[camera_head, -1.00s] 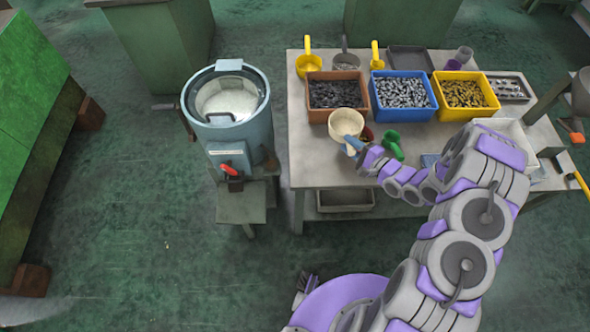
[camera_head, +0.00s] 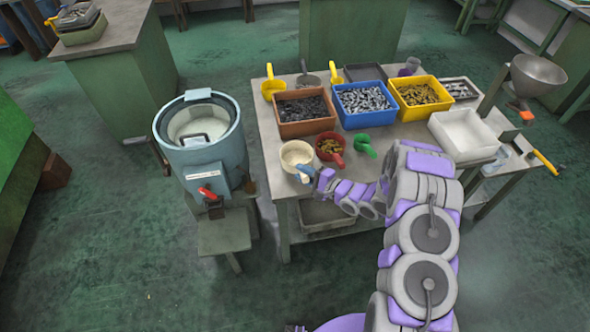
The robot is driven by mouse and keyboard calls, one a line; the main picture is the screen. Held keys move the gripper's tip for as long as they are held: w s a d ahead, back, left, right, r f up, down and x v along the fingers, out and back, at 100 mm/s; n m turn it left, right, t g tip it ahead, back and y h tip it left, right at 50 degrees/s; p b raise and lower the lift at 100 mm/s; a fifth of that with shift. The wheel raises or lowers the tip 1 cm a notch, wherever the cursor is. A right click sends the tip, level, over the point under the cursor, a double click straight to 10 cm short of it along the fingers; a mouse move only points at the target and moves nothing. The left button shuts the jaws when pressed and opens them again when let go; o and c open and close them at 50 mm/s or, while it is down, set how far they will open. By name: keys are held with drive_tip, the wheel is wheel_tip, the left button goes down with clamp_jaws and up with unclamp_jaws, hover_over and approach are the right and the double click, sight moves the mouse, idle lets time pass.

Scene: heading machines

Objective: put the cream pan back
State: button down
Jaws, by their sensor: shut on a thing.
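The cream pan (camera_head: 296,153) shows near the front left corner of the work table (camera_head: 262,125), upright, with its opening facing up. My gripper (camera_head: 305,174) is at the pan's near side, shut on its handle. The gripper's fingers are small here and partly cover the handle. I cannot tell whether the pan rests on the table or is held just above it.
A red pan (camera_head: 332,157) with brass-coloured parts and a green pan (camera_head: 365,147) stand right of the cream pan. Behind are brown (camera_head: 304,128), blue (camera_head: 366,118) and yellow (camera_head: 420,111) bins of parts. A white tray (camera_head: 465,153) is at right; a blue round machine (camera_head: 225,155) stands left.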

sight(295, 172)
drive_tip(key=w+a, duration=0.2)
drive_tip(key=w, duration=0.1)
drive_tip(key=w+a+b, duration=0.1)
drive_tip(key=shift+w+a+f, duration=0.15)
drive_tip(key=shift+w+f, duration=0.2)
drive_tip(key=shift+f, duration=0.05)
drive_tip(key=shift+w, duration=0.4)
wheel_tip(295, 172, down, 4)
drive_tip(key=shift+r+b, duration=0.25)
drive_tip(key=shift+b, duration=0.4)
drive_tip(key=shift+r, duration=0.1)
drive_tip(key=c, duration=0.8)
unclamp_jaws()
drive_tip(key=shift+c, duration=0.2)
